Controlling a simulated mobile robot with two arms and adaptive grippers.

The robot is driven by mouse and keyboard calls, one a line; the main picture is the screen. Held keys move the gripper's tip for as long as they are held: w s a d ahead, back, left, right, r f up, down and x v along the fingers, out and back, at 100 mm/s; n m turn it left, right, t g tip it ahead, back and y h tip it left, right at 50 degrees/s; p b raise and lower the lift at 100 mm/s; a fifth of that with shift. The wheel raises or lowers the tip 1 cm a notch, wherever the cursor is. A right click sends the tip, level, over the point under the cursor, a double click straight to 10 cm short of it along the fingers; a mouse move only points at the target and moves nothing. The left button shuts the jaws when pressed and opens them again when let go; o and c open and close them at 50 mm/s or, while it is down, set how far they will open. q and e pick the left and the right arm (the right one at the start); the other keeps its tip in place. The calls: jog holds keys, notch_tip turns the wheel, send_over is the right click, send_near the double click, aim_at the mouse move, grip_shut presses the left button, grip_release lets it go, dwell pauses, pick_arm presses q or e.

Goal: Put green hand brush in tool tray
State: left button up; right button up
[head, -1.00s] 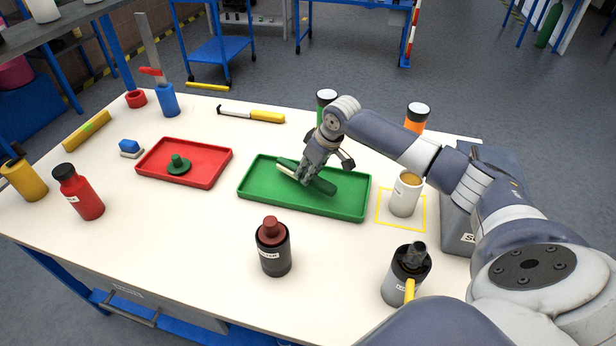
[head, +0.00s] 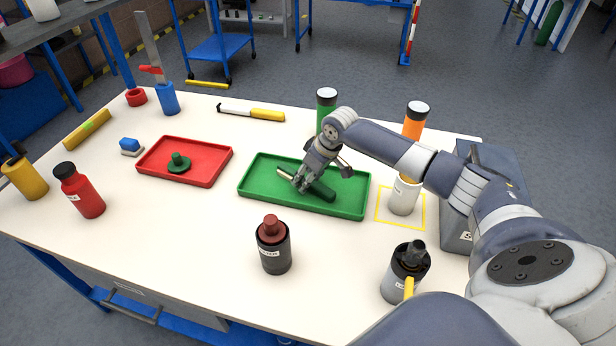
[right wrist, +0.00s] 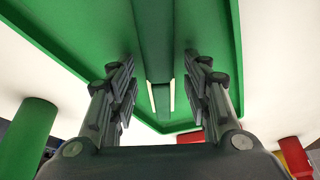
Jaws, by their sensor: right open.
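The green hand brush (head: 322,191), with a dark green handle and pale bristles, is in the green tray (head: 350,208), lying slantwise near its middle. In the right wrist view the brush (right wrist: 155,45) runs between my two fingers, with a gap on each side. My right gripper (head: 299,182) is open, pointing down around the brush and hiding part of it in the head view. The spread fingers also show in the right wrist view (right wrist: 160,85). My left gripper is not in view.
A red tray (head: 211,179) with a green knobbed piece (head: 179,163) stands to the left. A white can (head: 404,196) stands right of the green tray, and a dark bottle (head: 274,246) in front. A green cylinder (head: 326,110) and an orange one (head: 414,124) stand behind.

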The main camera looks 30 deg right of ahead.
jog(key=v, duration=1.2)
jog(key=shift+r, duration=0.1)
